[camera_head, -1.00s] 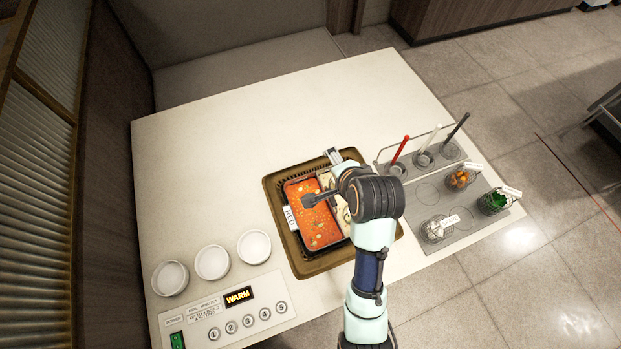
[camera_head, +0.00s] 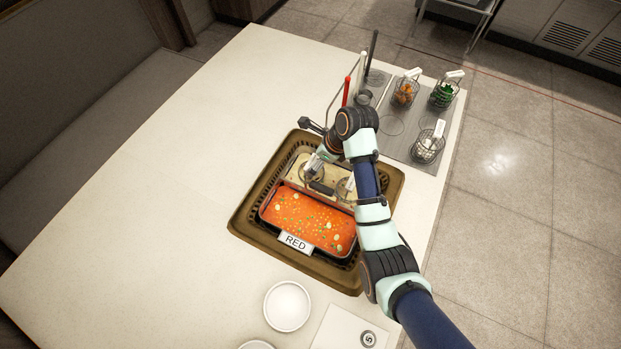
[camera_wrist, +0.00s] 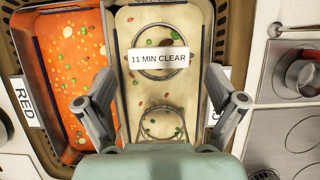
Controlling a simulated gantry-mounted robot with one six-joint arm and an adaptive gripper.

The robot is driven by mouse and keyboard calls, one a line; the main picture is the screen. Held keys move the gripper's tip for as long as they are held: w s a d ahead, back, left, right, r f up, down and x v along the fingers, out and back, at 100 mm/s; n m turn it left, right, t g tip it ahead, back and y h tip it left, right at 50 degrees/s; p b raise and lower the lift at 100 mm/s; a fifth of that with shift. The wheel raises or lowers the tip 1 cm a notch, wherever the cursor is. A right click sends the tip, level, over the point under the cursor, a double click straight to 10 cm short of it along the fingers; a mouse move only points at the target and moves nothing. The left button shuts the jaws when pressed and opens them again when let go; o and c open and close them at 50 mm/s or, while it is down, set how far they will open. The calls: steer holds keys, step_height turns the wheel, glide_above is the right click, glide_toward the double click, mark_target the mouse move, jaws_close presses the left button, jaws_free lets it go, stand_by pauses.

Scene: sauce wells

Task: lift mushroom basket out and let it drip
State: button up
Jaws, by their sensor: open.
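A two-part pot (camera_head: 262,222) holds red broth (camera_head: 310,222) and pale clear broth (camera_head: 292,172). Two round wire baskets sit in the clear side: one at the left (camera_head: 305,172), one at the right (camera_head: 342,190). The wrist view shows one ring at the top (camera_wrist: 143,72), behind a tag reading "11 MIN CLEAR" (camera_wrist: 159,60), and a basket ring below (camera_wrist: 150,128). I cannot tell which holds mushrooms. My gripper (camera_wrist: 160,80) is open above the clear side, its fingers spread left and right of the tag. It is over the pot in the head view (camera_head: 316,158).
A grey tray (camera_head: 398,145) at the right holds baskets of orange (camera_head: 404,93), green (camera_head: 443,95) and white (camera_head: 428,150) food. Upright ladles, one red-handled (camera_head: 346,92), stand behind the pot. The left counter is clear.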

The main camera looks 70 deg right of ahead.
steer(key=b+x, duration=0.2)
steer(key=x, duration=0.2)
steer(key=shift+w+f, duration=0.15)
steer(key=shift+f, duration=0.2)
steer(key=shift+r, duration=0.1)
steer(key=c, duration=0.9)
step_height(320, 180, up, 20)
steer(key=p, duration=0.7)
steer(key=shift+p, duration=0.3)
steer(key=shift+c, duration=0.2)
